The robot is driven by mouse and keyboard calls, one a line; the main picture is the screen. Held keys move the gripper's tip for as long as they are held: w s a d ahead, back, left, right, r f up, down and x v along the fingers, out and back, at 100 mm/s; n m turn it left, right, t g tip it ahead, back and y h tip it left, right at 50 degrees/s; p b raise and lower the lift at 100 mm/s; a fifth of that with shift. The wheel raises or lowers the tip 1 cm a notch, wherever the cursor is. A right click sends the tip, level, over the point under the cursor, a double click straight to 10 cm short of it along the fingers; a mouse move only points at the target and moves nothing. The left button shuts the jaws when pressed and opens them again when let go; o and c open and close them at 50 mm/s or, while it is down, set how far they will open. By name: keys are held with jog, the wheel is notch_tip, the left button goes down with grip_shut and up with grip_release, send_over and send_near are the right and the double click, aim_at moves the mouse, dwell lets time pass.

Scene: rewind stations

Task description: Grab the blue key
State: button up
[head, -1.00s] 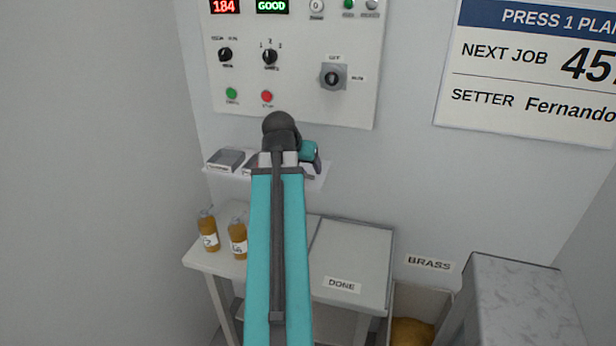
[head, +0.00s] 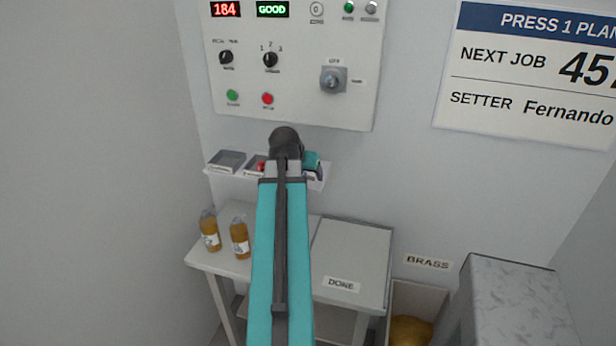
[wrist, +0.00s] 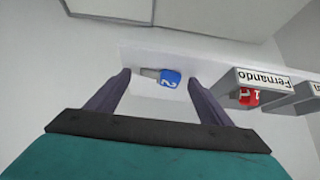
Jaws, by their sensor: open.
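The blue key (wrist: 169,78) lies on the small white shelf in the wrist view, its blue head marked 2 and its grey shaft pointing left. My gripper (wrist: 158,82) is open, with one dark finger on each side of the key in that picture. I cannot tell how far above the shelf the fingers are. In the head view my arm hides the blue key, and only part of my gripper (head: 313,171) shows at the right end of the shelf.
A red key (wrist: 249,97) sits in a grey holder labelled Fernando (wrist: 262,78), right of the blue key. In the head view, the shelf (head: 232,172) hangs below the control panel (head: 300,105). Two amber bottles (head: 209,232) stand on the table (head: 348,255) below.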

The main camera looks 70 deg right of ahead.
dwell(0.5)
jog(key=c, duration=1.2)
jog(key=shift+o, duration=0.2)
jog(key=shift+r, duration=0.25)
jog(key=shift+r+b, duration=0.8)
jog(key=shift+r, duration=0.65)
jog(key=s+a+b, duration=0.3)
jog(key=a+b, duration=0.4)
jog(key=b, duration=0.1)
jog(key=s+a+r+b, duration=0.1)
jog(key=s+a+b, duration=0.2)
jog(key=a+b, duration=0.4)
jog(key=shift+a+r+b, duration=0.3)
jog(key=shift+a+b, duration=0.1)
jog(key=shift+b, duration=0.45)
